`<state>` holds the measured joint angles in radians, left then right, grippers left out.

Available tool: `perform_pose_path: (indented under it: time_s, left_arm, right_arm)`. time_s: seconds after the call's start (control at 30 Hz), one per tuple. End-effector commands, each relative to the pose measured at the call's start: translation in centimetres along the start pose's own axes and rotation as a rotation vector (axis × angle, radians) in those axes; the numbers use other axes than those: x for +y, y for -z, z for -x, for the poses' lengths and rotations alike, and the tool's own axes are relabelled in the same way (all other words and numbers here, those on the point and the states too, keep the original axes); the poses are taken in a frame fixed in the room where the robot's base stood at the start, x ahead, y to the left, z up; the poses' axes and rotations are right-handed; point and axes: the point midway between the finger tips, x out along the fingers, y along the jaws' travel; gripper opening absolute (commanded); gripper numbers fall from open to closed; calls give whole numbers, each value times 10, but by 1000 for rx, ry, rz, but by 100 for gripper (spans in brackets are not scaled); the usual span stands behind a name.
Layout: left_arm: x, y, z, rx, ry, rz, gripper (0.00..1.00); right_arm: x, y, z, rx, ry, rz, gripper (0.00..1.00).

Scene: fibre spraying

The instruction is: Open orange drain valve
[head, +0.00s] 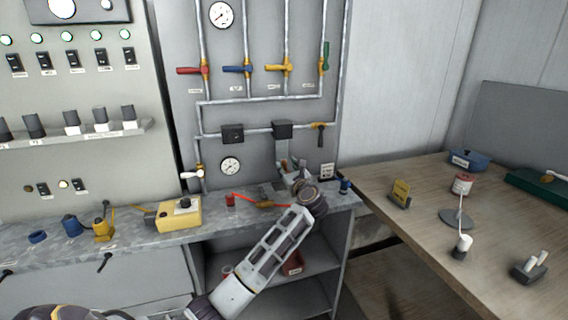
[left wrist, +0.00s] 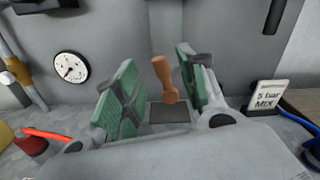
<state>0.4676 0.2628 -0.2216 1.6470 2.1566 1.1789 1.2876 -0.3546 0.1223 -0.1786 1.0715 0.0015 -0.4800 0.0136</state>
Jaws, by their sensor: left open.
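The orange drain valve shows as an orange handle (left wrist: 163,78) in the left wrist view, standing roughly upright and leaning slightly, above a dark grey plate (left wrist: 169,112). My left gripper (left wrist: 158,88) is open, with one green-padded finger on each side of the handle; the handle appears between them, and I see no contact. In the head view my left gripper (head: 287,168) is at the back of the grey bench, below the pipe panel. The orange handle cannot be made out there, apparently hidden by the gripper. My right gripper is not in view.
Pipes with red, blue, yellow and green valves (head: 245,69) run above the gripper. A round gauge (left wrist: 71,67) is to the left. A red-handled tool (head: 245,198) lies close by on the bench. A "5 bar MIX" sign (left wrist: 268,97) stands at right.

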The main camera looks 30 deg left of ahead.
Motion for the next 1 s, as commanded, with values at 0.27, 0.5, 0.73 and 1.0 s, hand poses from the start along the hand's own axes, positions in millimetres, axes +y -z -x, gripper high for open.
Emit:
perform_pose_path:
  time_s: [0.27, 0.5, 0.73, 1.0]
  left_arm:
    - [-1, -1, -32, -3, 1, -2, 41]
    - [0, 0, -48, -1, 0, -1, 41]
    - [0, 0, -52, 0, 1, 0, 41]
    - [-1, 0, -52, 0, 1, 0, 30]
  right_arm:
    - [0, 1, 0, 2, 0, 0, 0]
    - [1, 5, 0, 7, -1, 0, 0]
    - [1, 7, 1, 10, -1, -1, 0]
    - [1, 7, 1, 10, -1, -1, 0]
